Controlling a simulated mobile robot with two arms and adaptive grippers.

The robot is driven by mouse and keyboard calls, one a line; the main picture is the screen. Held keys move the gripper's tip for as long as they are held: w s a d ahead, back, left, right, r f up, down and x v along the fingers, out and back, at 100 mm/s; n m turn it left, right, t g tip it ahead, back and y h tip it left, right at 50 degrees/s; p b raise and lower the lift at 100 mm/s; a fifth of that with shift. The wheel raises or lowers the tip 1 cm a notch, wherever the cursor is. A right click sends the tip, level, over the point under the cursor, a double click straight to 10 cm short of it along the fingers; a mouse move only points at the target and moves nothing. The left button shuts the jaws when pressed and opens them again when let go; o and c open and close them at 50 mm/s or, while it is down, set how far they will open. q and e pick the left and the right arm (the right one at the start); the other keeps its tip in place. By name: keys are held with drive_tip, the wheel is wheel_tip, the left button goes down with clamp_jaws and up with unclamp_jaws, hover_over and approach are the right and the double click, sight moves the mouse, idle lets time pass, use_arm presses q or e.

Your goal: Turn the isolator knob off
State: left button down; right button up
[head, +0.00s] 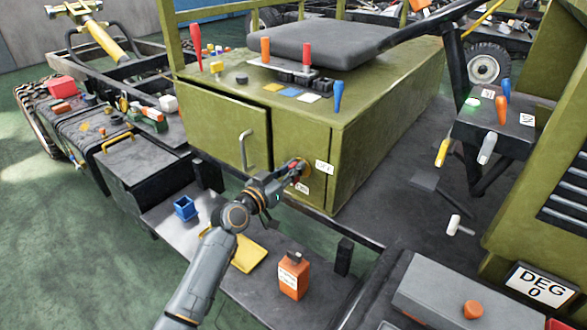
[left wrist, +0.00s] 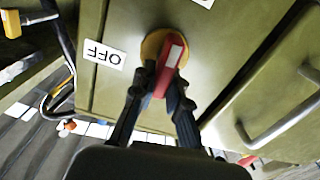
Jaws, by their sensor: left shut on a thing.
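The isolator knob is a red handle on a round yellow plate, on the olive green cabinet's front. In the head view the knob (head: 297,169) is partly covered by my left gripper (head: 290,176). In the left wrist view the knob (left wrist: 168,75) stands between the fingers of my left gripper (left wrist: 163,88), which is shut on it. The handle's white stripe is toward the top of that view. An OFF label (left wrist: 104,56) reads upside down to the left. Another label (left wrist: 203,3) is cut off at the top. My right gripper is not in view.
The cabinet door handle (head: 246,149) stands out left of the knob. An orange bottle (head: 293,277), a blue open box (head: 185,208) and a yellow tray (head: 248,257) are on the dark shelf below. A black post (head: 343,257) stands right of the bottle.

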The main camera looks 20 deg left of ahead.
use_arm(q)
drive_tip(key=n, duration=0.4)
drive_tip(key=shift+w+a, duration=0.1)
drive_tip(key=shift+a, duration=0.25)
drive_tip(key=n, duration=0.4)
drive_tip(key=shift+w+a+f+n+p, duration=0.1)
drive_tip(key=shift+a+f+n+p, duration=0.2)
drive_tip(key=shift+n, duration=0.1)
drive_tip(key=shift+a+f+n+p, duration=0.1)
drive_tip(key=shift+f+n+p, duration=0.1)
drive_tip(key=shift+n, duration=1.15)
drive_tip(key=shift+f+n+p, duration=0.15)
drive_tip(key=shift+n, duration=1.15)
drive_tip(key=shift+a+f+n+p, duration=0.1)
drive_tip(key=shift+f+n+p, duration=0.1)
drive_tip(key=shift+n, duration=1.15)
drive_tip(key=c, duration=1.3)
unclamp_jaws()
drive_tip(key=shift+w+f, duration=0.1)
